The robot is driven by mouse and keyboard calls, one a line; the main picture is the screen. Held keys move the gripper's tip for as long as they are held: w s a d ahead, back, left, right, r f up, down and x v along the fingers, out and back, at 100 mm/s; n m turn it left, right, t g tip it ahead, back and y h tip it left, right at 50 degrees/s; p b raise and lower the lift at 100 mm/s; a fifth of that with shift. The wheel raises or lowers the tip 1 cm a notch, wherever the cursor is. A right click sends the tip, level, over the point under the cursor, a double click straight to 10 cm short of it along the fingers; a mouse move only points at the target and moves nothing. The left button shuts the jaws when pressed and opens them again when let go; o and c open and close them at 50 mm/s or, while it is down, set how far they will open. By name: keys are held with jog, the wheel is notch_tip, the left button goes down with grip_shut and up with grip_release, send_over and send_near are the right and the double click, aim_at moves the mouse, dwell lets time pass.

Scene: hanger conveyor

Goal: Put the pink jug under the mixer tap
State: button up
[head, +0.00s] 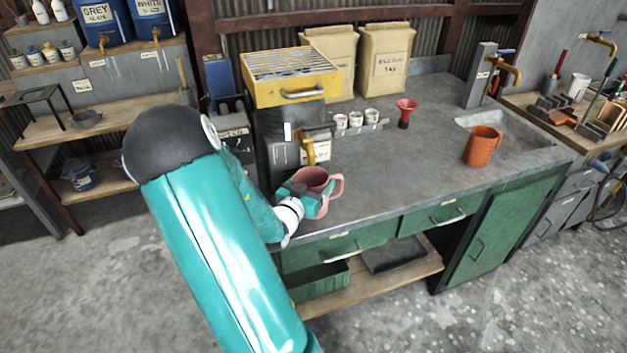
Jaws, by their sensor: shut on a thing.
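The pink jug (313,177) is upright at the bench's front left edge, its handle on the right. My gripper (312,201) is shut on it from the front left and hides its lower part, so I cannot tell whether its base touches the bench. A black machine (273,136) with a yellow tap (308,152) stands behind the jug. This may be the mixer; its label is unreadable. The jug is just in front of and below this tap in the picture; I cannot tell whether it is directly under the spout. Another yellow tap (505,66) rises from a grey post by the sink.
A yellow tray with a grate (291,76) tops the black machine. Small white cups (355,119), a red funnel (406,108) and two sacks (385,60) stand behind. An orange jug (481,148) stands near the sink (530,133). The bench's front middle (405,170) is clear.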

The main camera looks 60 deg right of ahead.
jog(key=o, duration=1)
jog(key=shift+f, duration=0.1)
jog(key=shift+w, duration=0.1)
